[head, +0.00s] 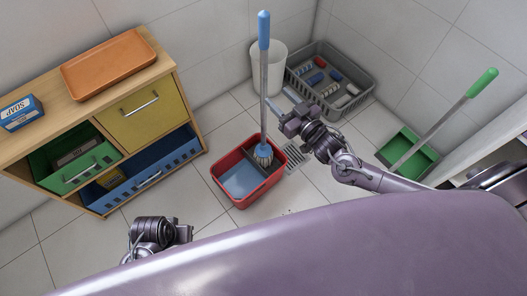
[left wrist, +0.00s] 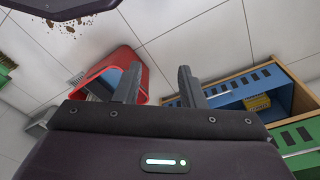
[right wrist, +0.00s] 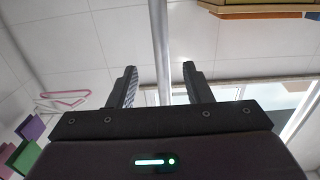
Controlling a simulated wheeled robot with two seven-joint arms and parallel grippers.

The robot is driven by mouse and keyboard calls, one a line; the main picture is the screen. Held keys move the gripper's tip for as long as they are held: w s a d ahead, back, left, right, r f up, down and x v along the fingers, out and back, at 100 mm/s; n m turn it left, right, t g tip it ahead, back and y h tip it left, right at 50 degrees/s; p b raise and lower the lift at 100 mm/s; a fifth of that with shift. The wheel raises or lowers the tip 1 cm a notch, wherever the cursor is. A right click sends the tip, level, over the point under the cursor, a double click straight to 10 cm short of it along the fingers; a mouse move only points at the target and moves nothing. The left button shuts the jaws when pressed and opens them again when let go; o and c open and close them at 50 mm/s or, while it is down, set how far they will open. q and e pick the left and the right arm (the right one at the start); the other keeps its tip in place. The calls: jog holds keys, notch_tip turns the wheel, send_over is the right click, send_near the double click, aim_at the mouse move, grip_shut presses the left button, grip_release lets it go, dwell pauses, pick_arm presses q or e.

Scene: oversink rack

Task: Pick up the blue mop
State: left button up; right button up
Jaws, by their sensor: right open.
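The blue mop (head: 264,75) stands nearly upright, with a blue grip on top, a grey pole and its head in the red bucket (head: 232,197). My right gripper (head: 274,107) is open beside the lower half of the pole, coming from the right. In the right wrist view the pole (right wrist: 160,45) runs up between the two spread fingers (right wrist: 160,82); I cannot tell how deep it sits between them. My left gripper (left wrist: 158,85) is open and empty; in the left wrist view the red bucket (left wrist: 141,62) shows beyond its fingers.
A wooden cabinet (head: 185,85) with an orange tray (head: 107,65) stands at the left. A white bin (head: 268,70) and a grey crate (head: 352,98) stand behind the mop. A green dustpan (head: 412,150) lies at the right. Floor (head: 95,245) is clear at the front left.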

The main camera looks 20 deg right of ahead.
aim_at(264, 83)
jog(key=shift+w+a+r, duration=0.25)
jog(key=shift+w+a, duration=0.05)
jog(key=shift+w, duration=0.1)
jog(key=shift+w+a, duration=0.1)
jog(key=shift+w, duration=0.25)
jog(key=b+x, duration=0.1)
jog(key=x, duration=0.5)
pick_arm(q)
jog(key=r, duration=0.4)
jog(key=shift+s+d+r, duration=0.1)
jog(key=shift+s+r, duration=0.2)
pick_arm(e)
jog(key=shift+c, duration=0.2)
grip_shut()
jog(key=shift+r, duration=0.15)
